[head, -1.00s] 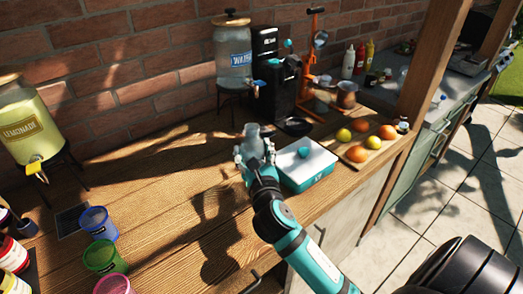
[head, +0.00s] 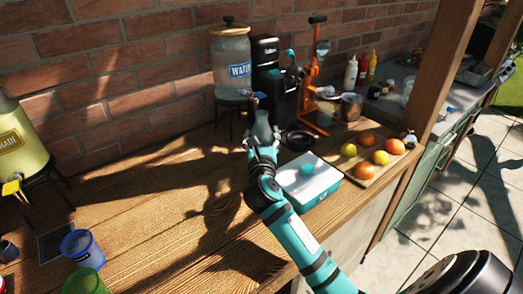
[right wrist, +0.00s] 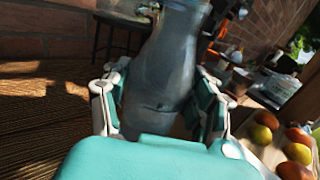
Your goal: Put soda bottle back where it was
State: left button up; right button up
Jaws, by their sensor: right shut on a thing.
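The soda bottle (right wrist: 160,75) is a grey-blue, see-through bottle that fills the middle of the right wrist view, upright with a slight tilt. My right gripper (right wrist: 160,105) is shut on it, with a finger on each side of its body. In the head view the bottle (head: 262,128) rises from my right gripper (head: 262,146), over the wooden counter in front of the black machine. I cannot tell whether its base touches the counter. My left gripper is not in view.
A water dispenser (head: 231,62) on a stand and a black machine (head: 284,95) are behind the bottle. A teal-and-white box (head: 308,181) sits right of my gripper, near a board (head: 367,171) with fruit. The wooden counter (head: 150,190) at left is mostly clear.

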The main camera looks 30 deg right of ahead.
notch_tip(320, 180, down, 4)
jog(key=shift+r, duration=0.15)
jog(key=o, duration=1.6)
jog(key=shift+f+b, duration=0.2)
jog(key=shift+b, duration=0.1)
jog(key=shift+o, duration=0.2)
jog(key=shift+r, duration=0.2)
jog(key=b+v, duration=0.1)
jog(key=v, duration=1.1)
jog(key=shift+s+f, duration=0.1)
